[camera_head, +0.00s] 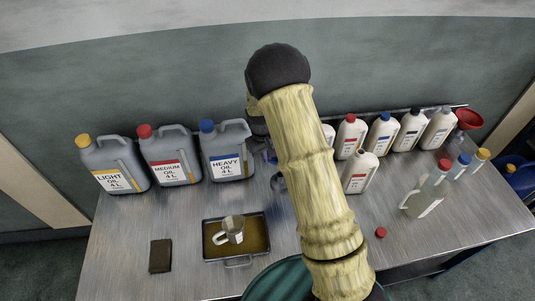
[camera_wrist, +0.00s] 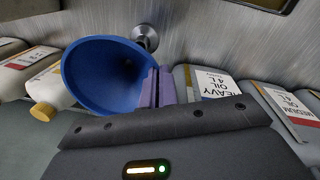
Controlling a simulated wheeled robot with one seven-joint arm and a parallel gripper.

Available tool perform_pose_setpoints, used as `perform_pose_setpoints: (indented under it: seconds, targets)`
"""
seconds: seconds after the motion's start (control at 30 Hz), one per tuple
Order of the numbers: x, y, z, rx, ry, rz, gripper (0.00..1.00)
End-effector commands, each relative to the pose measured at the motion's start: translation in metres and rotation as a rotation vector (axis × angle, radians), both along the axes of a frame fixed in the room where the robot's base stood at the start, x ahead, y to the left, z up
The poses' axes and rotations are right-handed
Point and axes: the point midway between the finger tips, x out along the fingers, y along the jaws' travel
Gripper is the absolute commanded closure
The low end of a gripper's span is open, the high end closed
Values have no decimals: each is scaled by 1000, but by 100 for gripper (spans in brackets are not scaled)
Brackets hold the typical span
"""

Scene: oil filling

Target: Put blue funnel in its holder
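The blue funnel (camera_wrist: 103,75) fills the left middle of the wrist view, its wide mouth facing the camera. My gripper (camera_wrist: 160,86) shows as two purple-blue fingers close together at the funnel's right edge. They appear shut on the funnel's edge, though the exact contact is partly hidden. A red funnel (camera_head: 468,119) sits at the right end of the rail behind the table. The blue funnel's holder cannot be identified clearly.
Grey jugs, including heavy oil (camera_head: 228,150), stand at the back left. Several white bottles (camera_head: 383,132) line the back right. A round metal piece (camera_wrist: 145,37) lies beyond the funnel.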

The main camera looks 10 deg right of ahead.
Motion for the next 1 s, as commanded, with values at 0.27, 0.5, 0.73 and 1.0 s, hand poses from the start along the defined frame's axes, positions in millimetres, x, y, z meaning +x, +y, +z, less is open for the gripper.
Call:
perform_pose_setpoints:
  seconds: [0.27,0.5,0.73,1.0]
  targets:
    - [0,-2,-21,0,1,-4,100]
    - [0,-3,-38,0,0,-5,100]
    - [0,-3,-39,0,0,-5,100]
    - [0,-3,-39,0,0,-5,100]
